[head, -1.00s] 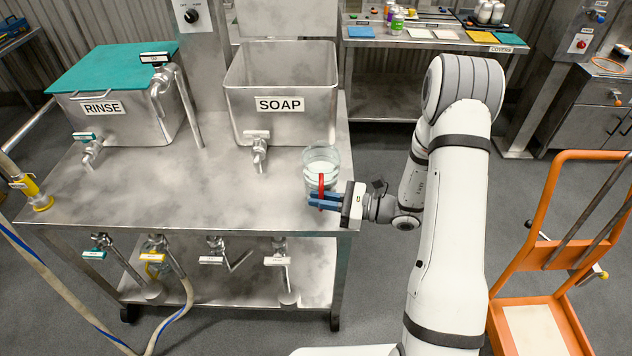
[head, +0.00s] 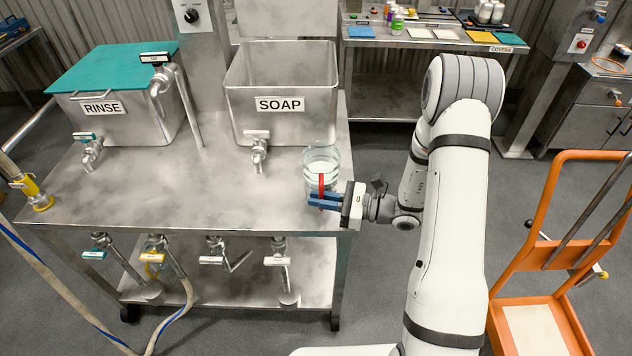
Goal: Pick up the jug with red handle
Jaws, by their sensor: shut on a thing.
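The clear jug (head: 322,164) stands upright at the right end of the steel table, with its red handle (head: 321,183) facing the front. It seems to rest on the table top, though its base is partly hidden behind my gripper. My gripper (head: 322,201) reaches in from the right, its blue fingers shut on the red handle near its lower part.
The steel table (head: 200,205) has clear room left of the jug. The open SOAP tank (head: 280,105) with a front tap stands behind it, and the lidded RINSE tank (head: 115,110) is at far left. An orange cart (head: 540,300) stands at right.

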